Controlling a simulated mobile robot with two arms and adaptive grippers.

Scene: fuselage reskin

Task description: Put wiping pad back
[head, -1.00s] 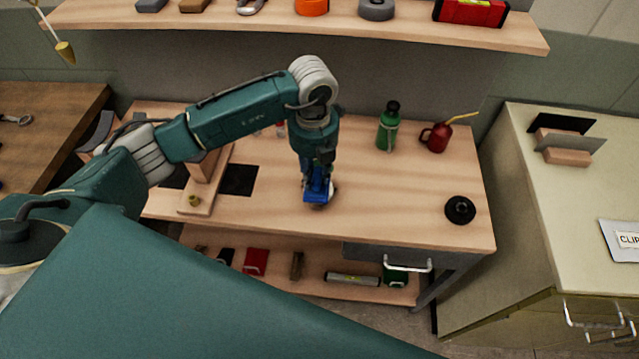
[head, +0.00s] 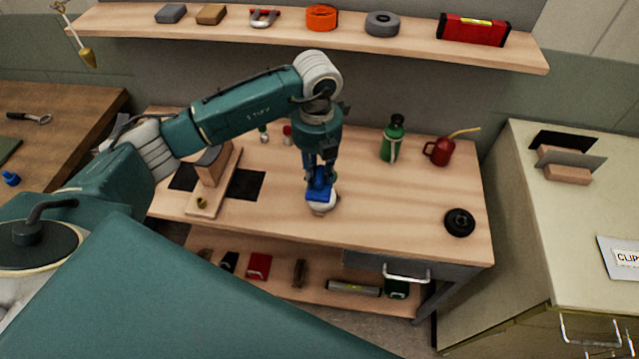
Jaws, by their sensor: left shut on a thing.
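My left gripper (head: 320,178) points down over the middle of the wooden workbench (head: 400,215). It is shut on a small pad with a blue top and a pale, rounded lower part, which I take to be the wiping pad (head: 321,207). The pad is at or just above the bench top; I cannot tell whether it touches. The fingertips are partly hidden by the blue part. My right gripper is not in view.
On the bench are a wooden stand (head: 209,185) at left, a green bottle (head: 393,138), a red oil can (head: 440,150) and a black round part (head: 459,222). A shelf (head: 345,36) with several items runs above. Bench room right of the pad is clear.

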